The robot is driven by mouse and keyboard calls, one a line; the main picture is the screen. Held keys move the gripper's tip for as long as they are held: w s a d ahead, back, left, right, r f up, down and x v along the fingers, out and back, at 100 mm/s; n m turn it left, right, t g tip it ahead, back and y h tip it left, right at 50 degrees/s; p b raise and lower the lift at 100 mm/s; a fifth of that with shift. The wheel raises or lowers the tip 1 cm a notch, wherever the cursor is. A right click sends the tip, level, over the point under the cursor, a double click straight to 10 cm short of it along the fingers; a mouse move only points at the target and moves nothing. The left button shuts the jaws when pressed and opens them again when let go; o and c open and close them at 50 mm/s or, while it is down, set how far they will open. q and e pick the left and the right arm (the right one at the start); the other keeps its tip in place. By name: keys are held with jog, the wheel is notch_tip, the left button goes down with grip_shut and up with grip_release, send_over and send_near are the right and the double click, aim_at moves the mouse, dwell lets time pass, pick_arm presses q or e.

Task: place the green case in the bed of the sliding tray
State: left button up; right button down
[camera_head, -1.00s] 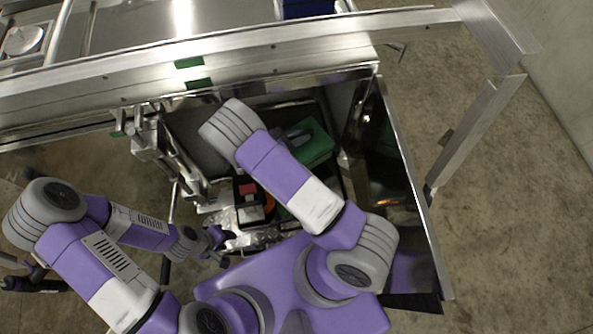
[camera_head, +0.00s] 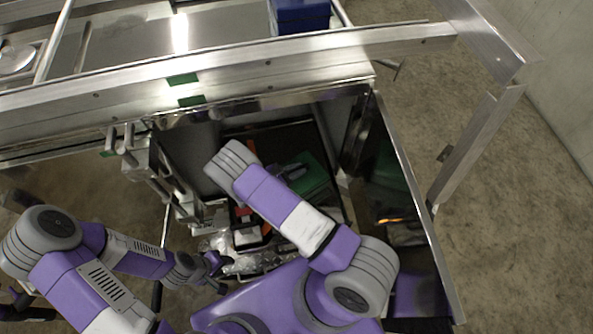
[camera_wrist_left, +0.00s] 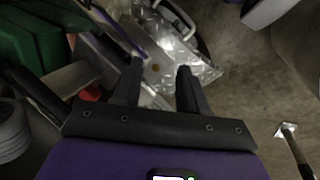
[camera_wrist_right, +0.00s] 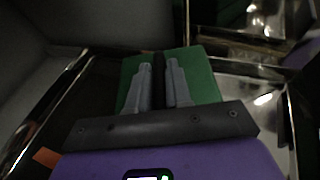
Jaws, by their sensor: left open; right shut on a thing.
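The green case (camera_head: 315,176) is inside the open trailer compartment, toward its right side. My right gripper (camera_wrist_right: 160,68) is shut on it; the case (camera_wrist_right: 200,82) shows around and behind the fingers. In the head view my right forearm hides part of the case and the grip. The dark tray (camera_head: 268,140) extends behind and left of the case; whether the case touches it is unclear. My left gripper (camera_head: 216,266) is open and empty near the compartment's front left, also seen in the left wrist view (camera_wrist_left: 158,78). Green surfaces (camera_wrist_left: 32,38) show there at upper left.
Red and white items (camera_head: 247,236) lie at the front left of the tray. A metal door panel (camera_head: 408,200) bounds the right side, and a metal frame beam (camera_head: 300,62) crosses behind. A blue box (camera_head: 302,15) stands on top.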

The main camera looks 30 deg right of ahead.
jog(key=c, duration=1.1)
grip_release()
jog(key=shift+o, duration=0.2)
jog(key=shift+a, duration=0.1)
jog(key=p+v, duration=0.1)
jog(key=v, duration=1.1)
jog(key=shift+r, duration=0.2)
